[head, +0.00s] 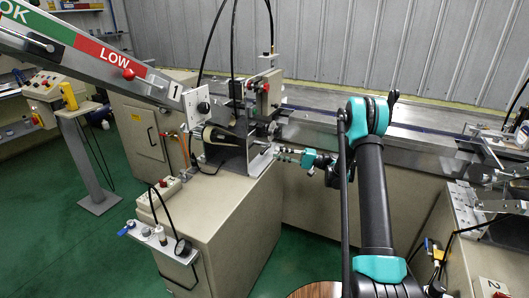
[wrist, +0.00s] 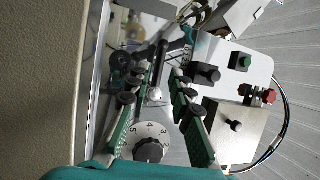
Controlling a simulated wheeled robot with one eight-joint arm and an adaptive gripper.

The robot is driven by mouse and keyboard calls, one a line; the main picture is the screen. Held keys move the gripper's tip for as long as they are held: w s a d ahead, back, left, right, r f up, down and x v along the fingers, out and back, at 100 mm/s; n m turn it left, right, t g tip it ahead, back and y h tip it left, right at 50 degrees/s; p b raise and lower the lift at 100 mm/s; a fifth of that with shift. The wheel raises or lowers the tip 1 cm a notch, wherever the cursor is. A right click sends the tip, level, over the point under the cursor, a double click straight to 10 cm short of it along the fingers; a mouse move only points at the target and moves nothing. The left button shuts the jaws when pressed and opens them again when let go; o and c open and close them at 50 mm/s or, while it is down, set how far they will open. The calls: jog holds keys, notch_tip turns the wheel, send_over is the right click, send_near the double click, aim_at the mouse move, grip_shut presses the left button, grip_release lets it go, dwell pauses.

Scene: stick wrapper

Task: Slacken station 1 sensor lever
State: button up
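The station marked 1 (head: 175,92) stands left of centre in the head view, with a metal bracket and mechanism on a beige cabinet. My gripper (head: 277,151) reaches in from the right, low beside this mechanism. In the wrist view my gripper (wrist: 163,85) has its two green fingers apart, with a gap between them. A dark upright bar (wrist: 160,58) and a small silver ball (wrist: 155,95) show in that gap. I cannot tell which part is the sensor lever, or whether a finger touches it. A numbered dial (wrist: 150,142) shows below, between the finger bases.
A sloped LOW/OK indicator arm (head: 95,52) extends to the upper left. A small control panel (head: 160,236) juts from the cabinet front.

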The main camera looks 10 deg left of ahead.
aim_at(264, 150)
jog(key=a, duration=0.2)
jog(key=a+r, duration=0.1)
jog(key=a, duration=0.4)
jog(key=shift+s+r, duration=0.15)
jog(key=shift+s, duration=0.05)
jog(key=shift+c, duration=0.2)
grip_shut()
